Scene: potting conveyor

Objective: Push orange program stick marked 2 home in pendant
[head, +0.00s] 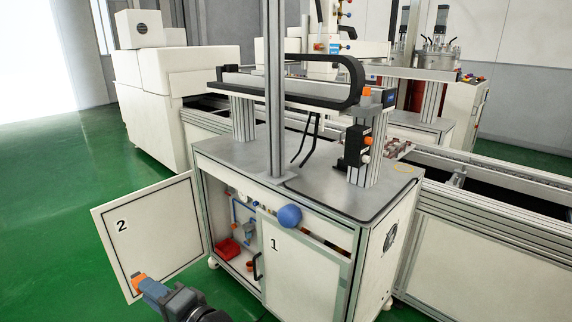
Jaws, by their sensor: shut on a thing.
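My gripper (140,284) is at the lower left, in front of the open cabinet door marked 2. It is shut on a small orange piece at its tip, which looks like the orange program stick (137,281). The stick is small here and its marking cannot be read. I cannot make out the pendant or its slot in this view, nor whether the stick touches anything.
The open door (165,235) marked 2 swings out left of the cabinet. The door marked 1 (300,270) is shut, with a blue ball (289,216) at its top. A red bin (228,248) sits inside the cabinet. Green floor (50,190) is clear at left.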

